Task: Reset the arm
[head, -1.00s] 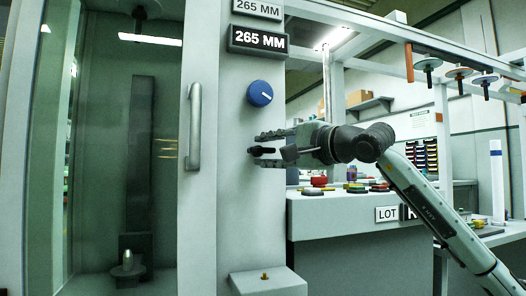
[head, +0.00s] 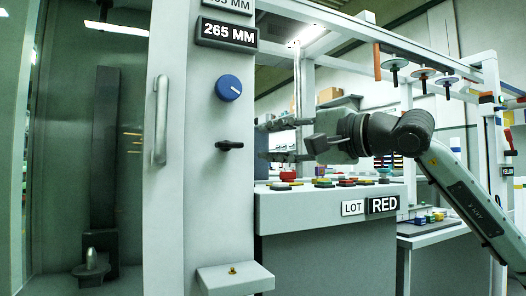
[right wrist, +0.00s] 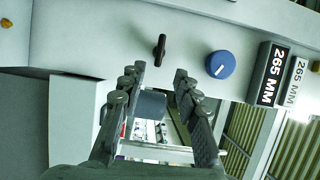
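My right gripper (head: 264,140) is open and empty in the head view. Its two fingers lie one above the other and point left, towards the grey panel with the blue knob (head: 229,88) and the small black handle (head: 229,146). The gripper stands to the right of the black handle, with a gap between them. In the right wrist view the open fingers (right wrist: 158,76) are spread apart, and the black handle (right wrist: 160,50) and blue knob (right wrist: 220,64) are beyond their tips. My left gripper is not in view.
A glass-fronted cabinet with a vertical door handle (head: 161,120) stands at the left. A small grey ledge (head: 236,280) juts out below the panel. A bench with a "RED" sign (head: 384,204) and several coloured discs stands behind and below my right arm.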

